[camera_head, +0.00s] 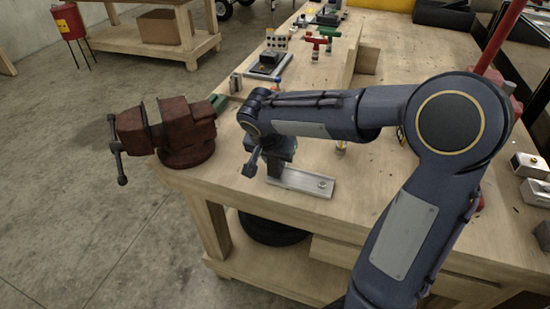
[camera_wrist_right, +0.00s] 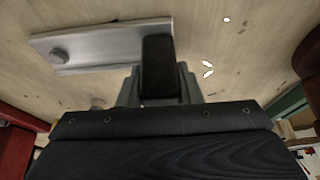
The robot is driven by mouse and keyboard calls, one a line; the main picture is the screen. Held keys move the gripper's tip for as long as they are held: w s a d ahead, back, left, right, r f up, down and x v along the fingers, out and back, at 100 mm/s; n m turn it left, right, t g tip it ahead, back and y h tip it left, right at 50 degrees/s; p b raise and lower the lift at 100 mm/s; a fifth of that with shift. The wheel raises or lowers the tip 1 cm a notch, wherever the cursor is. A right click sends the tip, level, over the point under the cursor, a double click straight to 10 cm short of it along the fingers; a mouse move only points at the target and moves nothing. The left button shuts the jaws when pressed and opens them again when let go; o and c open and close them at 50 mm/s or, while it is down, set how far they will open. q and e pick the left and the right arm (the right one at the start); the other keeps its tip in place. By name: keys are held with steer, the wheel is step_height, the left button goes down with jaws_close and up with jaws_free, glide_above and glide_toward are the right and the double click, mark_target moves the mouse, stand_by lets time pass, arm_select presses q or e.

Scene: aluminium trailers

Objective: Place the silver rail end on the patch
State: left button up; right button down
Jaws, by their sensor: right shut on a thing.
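The silver rail end (camera_head: 305,182) is a flat metal bar with a bolt near its right end in the head view. It is at or just above the wooden bench top, near the front edge; I cannot tell whether it touches. My right gripper (camera_head: 272,168) points down and is shut on the bar's left end. In the right wrist view the rail end (camera_wrist_right: 95,47) extends left from the dark fingertip (camera_wrist_right: 158,65). No patch is clearly visible; small white marks (camera_wrist_right: 208,69) show on the wood beside the finger. My left gripper is not in view.
A red-brown vise (camera_head: 185,135) is at the bench's left corner, left of my right gripper. The wooden bench (camera_head: 235,180) has small hardware and a black-and-grey device (camera_head: 268,63) farther back. Metal blocks (camera_head: 530,165) lie at the right. Bare wood surrounds the rail end.

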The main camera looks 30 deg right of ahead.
steer(key=c, duration=1)
jaws_free()
steer(key=shift+c, duration=0.2)
steer(key=shift+r+p, duration=0.2)
steer(key=shift+p, duration=0.1)
steer(key=shift+r, duration=0.25)
steer(key=v, duration=1.1)
steer(key=s+a+f+n+t+y, duration=0.1)
steer(key=s+a+f+n+y, duration=0.1)
steer(key=s, duration=0.7)
steer(key=s+a+f+n+t+y, duration=0.1)
steer(key=s+f+n+y, duration=0.4)
steer(key=s, duration=0.5)
steer(key=shift+s+a+f+n+t, duration=0.35)
steer(key=shift+a+f+n, duration=0.3)
steer(key=shift+f, duration=0.35)
steer(key=shift+d+p, duration=0.1)
steer(key=shift+p, duration=0.2)
